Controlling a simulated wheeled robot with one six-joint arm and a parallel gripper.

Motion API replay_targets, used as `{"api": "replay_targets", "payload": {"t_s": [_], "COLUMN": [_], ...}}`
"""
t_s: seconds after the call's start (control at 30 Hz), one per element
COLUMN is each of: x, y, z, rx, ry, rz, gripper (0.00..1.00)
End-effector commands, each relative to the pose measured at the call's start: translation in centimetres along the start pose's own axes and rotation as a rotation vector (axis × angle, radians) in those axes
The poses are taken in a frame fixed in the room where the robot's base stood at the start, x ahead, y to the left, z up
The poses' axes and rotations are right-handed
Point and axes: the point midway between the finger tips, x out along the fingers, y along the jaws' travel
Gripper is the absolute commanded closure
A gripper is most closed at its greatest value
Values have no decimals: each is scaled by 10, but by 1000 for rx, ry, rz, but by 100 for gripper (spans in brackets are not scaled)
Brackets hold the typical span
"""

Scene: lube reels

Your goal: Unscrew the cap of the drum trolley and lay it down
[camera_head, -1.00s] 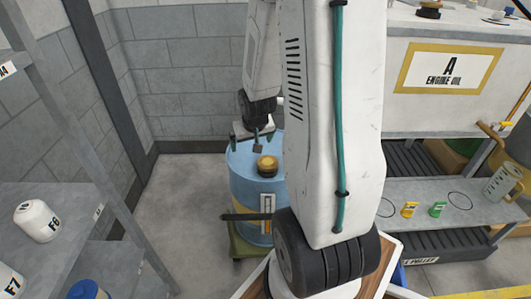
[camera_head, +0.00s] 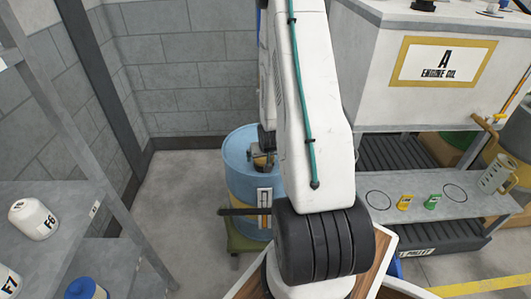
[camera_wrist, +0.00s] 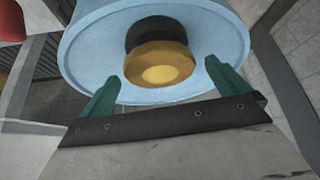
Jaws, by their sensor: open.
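The blue drum (camera_head: 240,172) stands upright on the green trolley (camera_head: 243,238) by the back wall. Its brass-yellow cap (camera_head: 262,161) sits on a black neck on the drum top, partly covered by my gripper in the head view. In the wrist view the cap (camera_wrist: 158,68) is at the upper middle, on the drum's light blue lid (camera_wrist: 85,50). My gripper (camera_wrist: 158,80) is open, its two green fingers apart, one on each side of the cap's near edge. Nothing is held. I cannot tell whether the fingers touch the cap.
A grey shelf with white jugs (camera_head: 35,219) stands at the left. At the right, a white engine oil tank (camera_head: 440,70) stands above a metal shelf with yellow and green items and a measuring jug (camera_head: 495,174). A dark bar (camera_head: 238,212) juts left from the trolley.

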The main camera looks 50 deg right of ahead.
Motion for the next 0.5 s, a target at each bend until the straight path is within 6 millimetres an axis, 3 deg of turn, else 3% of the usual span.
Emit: {"api": "replay_targets", "payload": {"t_s": [0.37, 0.5], "x": [7, 7], "y": [0, 0], "z": [0, 0], "rx": [0, -1], "ry": [0, 0], "rz": [0, 0], "gripper": [0, 36]}}
